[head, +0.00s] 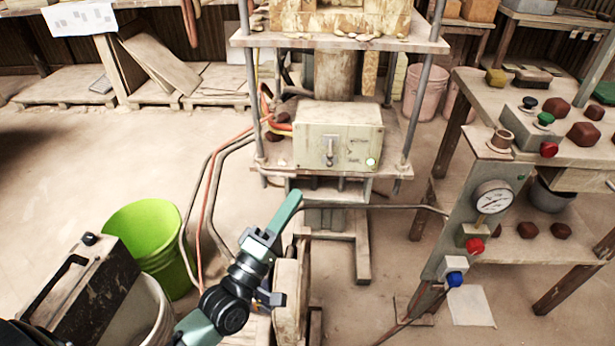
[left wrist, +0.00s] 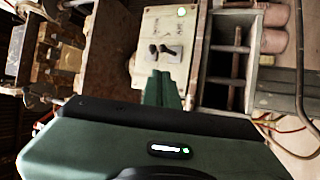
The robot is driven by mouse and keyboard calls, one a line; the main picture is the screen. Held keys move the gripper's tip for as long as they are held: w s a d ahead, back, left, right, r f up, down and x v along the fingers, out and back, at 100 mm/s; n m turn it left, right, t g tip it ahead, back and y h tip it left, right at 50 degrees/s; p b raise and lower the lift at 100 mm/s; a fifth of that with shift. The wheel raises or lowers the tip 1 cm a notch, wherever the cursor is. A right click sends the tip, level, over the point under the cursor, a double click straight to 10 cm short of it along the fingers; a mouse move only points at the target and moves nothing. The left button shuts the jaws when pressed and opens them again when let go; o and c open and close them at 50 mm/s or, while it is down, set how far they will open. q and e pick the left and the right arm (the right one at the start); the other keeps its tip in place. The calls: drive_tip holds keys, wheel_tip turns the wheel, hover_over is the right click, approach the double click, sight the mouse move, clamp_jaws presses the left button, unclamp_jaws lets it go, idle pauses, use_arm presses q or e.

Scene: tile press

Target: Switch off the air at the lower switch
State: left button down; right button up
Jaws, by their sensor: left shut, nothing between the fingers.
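A pale switch box (head: 303,150) sits on the press's lower plate. I cannot tell the lever's setting. My left gripper (head: 289,208) is shut and empty, below and left of the box in the head view, apart from the lever. Its fingertips (left wrist: 162,86) show below the lever in the wrist view.
A gauge panel (head: 450,235) at right carries a red knob (head: 474,245) and a lower blue knob (head: 455,279). Hoses (head: 212,175) run left of the press. A green bucket (head: 150,225) stands at left. Press rods (head: 418,105) flank the box.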

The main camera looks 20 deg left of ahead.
use_arm(q)
drive_tip(key=x, duration=0.9)
drive_tip(key=shift+w+r, duration=0.1)
drive_tip(key=shift+w, duration=0.2)
use_arm(e)
drive_tip(key=shift+s+d+f, duration=0.1)
drive_tip(key=shift+s+f, duration=0.2)
drive_tip(key=shift+f, duration=0.3)
